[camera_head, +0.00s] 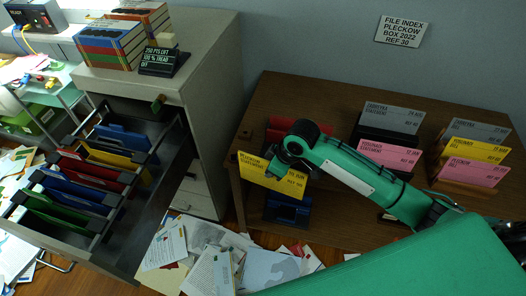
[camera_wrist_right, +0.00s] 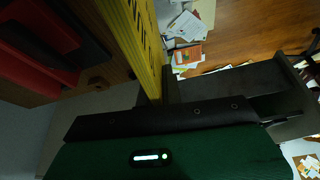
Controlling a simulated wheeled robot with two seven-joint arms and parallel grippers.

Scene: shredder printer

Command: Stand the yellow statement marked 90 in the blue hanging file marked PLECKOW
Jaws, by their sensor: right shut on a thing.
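My right gripper (camera_head: 286,166) is shut on the yellow statement (camera_head: 262,176), which is printed PLECKOW STATEMENT; its reference number is too small to read surely. The statement is held in front of the brown table, to the right of the open drawer. In the right wrist view the statement (camera_wrist_right: 136,40) shows nearly edge-on, rising from the dark finger. Several blue hanging files hang in the drawer, one at the back (camera_head: 124,138) and others nearer the front (camera_head: 82,192). I cannot read their labels. My left gripper is not in view.
The open drawer (camera_head: 160,205) juts from the grey cabinet (camera_head: 204,75) and also holds yellow, red and green files. The brown table (camera_head: 290,95) bears red and blue holders and racks of grey, yellow and pink statements (camera_head: 470,172). Loose papers (camera_head: 205,262) litter the floor between.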

